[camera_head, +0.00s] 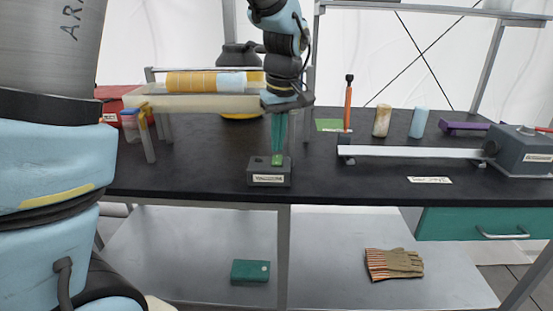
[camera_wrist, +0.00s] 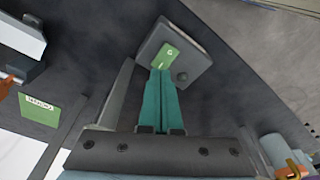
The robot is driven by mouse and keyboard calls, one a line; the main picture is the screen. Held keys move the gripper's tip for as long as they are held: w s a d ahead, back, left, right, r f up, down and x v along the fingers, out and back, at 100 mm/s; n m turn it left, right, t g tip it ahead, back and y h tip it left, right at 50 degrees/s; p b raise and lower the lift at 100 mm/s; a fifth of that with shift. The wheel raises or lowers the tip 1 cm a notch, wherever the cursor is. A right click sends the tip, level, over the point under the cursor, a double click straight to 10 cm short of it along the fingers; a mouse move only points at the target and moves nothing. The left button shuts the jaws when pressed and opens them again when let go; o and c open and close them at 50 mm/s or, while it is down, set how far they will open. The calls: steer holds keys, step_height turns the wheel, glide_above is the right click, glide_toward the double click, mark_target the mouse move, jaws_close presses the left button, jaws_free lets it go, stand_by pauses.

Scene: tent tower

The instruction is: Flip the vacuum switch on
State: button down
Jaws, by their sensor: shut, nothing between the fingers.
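The vacuum switch is a small dark grey box (camera_head: 270,178) with a white label on its front, standing near the front edge of the black bench. A green switch (camera_head: 277,159) is on its top, with a small dark round knob beside it. The box (camera_wrist: 150,44) and its green switch (camera_wrist: 169,52) also show in the wrist view. My gripper (camera_head: 278,152) points down with its teal fingers shut together and empty. The fingertips (camera_wrist: 163,71) are at the edge of the green switch. I cannot tell whether they press on it.
A raised frame with a yellow roll (camera_head: 195,82) stands behind left. A silver rail (camera_head: 410,152) with a grey motor box (camera_head: 522,150) lies to the right. Two small cylinders and an upright orange-handled tool (camera_head: 348,105) stand behind it. Gloves (camera_head: 393,264) lie on the lower shelf.

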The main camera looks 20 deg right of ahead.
mark_target(277, 157)
steer(key=shift+f+b, duration=0.55)
steer(key=shift+f, duration=0.35)
stand_by(0.3)
steer(key=shift+r, duration=0.1)
step_height(277, 157, up, 7)
steer(key=p, duration=0.6)
stand_by(0.5)
steer(key=s+a+f, duration=0.1)
steer(key=a+f, duration=0.1)
steer(key=a, duration=0.8)
steer(key=s+a+f+m, duration=0.1)
steer(key=a+f, duration=0.2)
steer(key=a, duration=0.7)
steer(key=s+a+f+m, duration=0.1)
steer(key=s+a+f, duration=0.1)
steer(key=a, duration=0.8)
steer(key=shift+f, duration=0.15)
